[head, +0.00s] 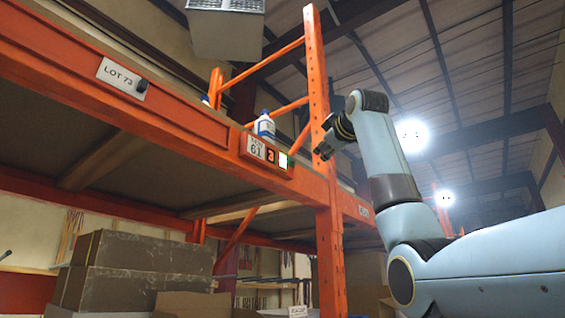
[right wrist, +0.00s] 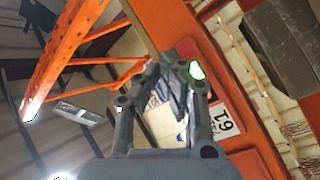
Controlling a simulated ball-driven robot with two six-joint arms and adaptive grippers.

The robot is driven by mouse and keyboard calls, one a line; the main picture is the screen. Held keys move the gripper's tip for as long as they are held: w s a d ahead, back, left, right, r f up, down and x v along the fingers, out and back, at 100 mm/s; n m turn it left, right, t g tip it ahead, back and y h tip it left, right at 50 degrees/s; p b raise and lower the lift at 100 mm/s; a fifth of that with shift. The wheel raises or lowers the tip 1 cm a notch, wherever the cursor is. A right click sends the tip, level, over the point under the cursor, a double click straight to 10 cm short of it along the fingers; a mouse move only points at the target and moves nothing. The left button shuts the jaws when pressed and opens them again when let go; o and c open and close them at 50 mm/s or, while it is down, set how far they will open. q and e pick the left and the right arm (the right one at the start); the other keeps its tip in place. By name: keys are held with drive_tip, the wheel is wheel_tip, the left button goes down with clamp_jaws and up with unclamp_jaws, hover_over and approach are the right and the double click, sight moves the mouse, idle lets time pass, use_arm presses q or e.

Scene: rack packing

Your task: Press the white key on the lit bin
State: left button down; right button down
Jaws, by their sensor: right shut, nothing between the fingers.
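The lit bin unit (head: 266,153) is a red-orange box on the rack's front beam. It has a label (head: 257,149) reading 61, a lit red digit 3 and a white key (head: 283,160) with a green glow. In the right wrist view the key (right wrist: 196,71) shows bright and green-rimmed beside my fingertips, and the label (right wrist: 222,118) is below it. My right gripper (head: 322,152) is shut and empty, to the right of the key in the head view with a visible gap. It also shows in the right wrist view (right wrist: 172,70). My left gripper is out of view.
The orange rack upright (head: 320,100) stands close behind my right gripper. A LOT 73 sign (head: 122,78) is on the beam. Dark boxes (head: 140,270) are stacked below.

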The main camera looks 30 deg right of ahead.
sight(282, 161)
drive_tip(key=shift+w, duration=0.15)
drive_tip(key=w+a+p, duration=0.3)
drive_tip(key=w, duration=0.5)
drive_tip(key=shift+a, duration=0.2)
drive_tip(key=shift+w, duration=0.1)
idle(1.4)
drive_tip(key=shift+w+a, duration=0.2)
drive_tip(key=shift+w, duration=0.05)
